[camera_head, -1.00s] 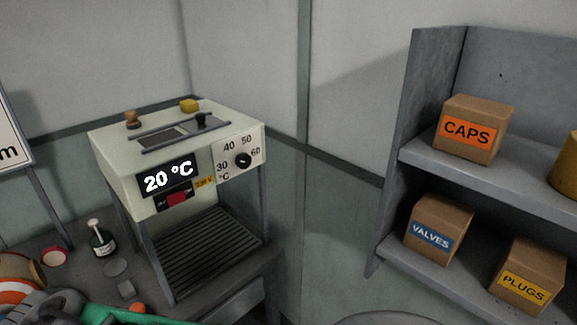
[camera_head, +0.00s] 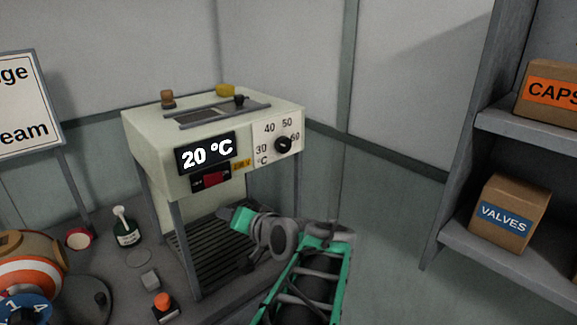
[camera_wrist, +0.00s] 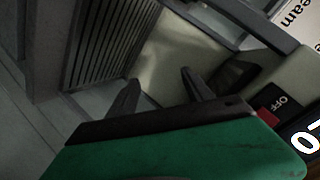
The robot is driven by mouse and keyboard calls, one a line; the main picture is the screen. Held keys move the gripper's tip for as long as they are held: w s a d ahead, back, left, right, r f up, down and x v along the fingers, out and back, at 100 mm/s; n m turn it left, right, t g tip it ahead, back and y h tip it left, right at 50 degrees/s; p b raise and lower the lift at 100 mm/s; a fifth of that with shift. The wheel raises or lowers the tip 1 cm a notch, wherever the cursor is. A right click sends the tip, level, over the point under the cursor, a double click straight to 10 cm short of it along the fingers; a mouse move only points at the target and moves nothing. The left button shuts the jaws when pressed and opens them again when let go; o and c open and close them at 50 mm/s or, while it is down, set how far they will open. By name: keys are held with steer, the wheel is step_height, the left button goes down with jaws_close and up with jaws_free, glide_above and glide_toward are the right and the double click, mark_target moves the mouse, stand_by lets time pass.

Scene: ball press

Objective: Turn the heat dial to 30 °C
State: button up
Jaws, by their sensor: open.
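The heat dial (camera_head: 283,144) is a black knob on a white panel marked 30, 40, 50 and 60 °C, on the press front's right side. The exact direction of its pointer is too small to tell. The black display (camera_head: 207,153) left of it reads 20 °C. My gripper (camera_head: 232,218) is below and left of the dial, in front of the press's lower opening, apart from the dial. In the wrist view its two dark fingers (camera_wrist: 160,90) are spread and empty. The dial is not in the wrist view.
A red OFF switch (camera_head: 213,180) sits under the display; it also shows in the wrist view (camera_wrist: 268,118). The press's legs and slatted base (camera_head: 205,250) are close to my gripper. Shelves with boxes (camera_head: 508,215) are right.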

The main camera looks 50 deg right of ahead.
steer(key=s+d+r+m+t+h+b, duration=0.2)
steer(key=s+d+r+m+t+h, duration=0.15)
steer(key=s+d+r, duration=0.35)
steer(key=m+t+h, duration=0.1)
steer(key=m+h, duration=0.2)
steer(key=h, duration=0.1)
glide_toward(285, 147)
steer(key=p+x, duration=0.1)
steer(key=x, duration=0.7)
steer(key=shift+r+p, duration=0.1)
steer(key=shift+p, duration=0.3)
steer(key=shift+w+d, duration=0.2)
steer(key=shift+w, duration=0.1)
steer(key=shift+c, duration=0.2)
jaws_close()
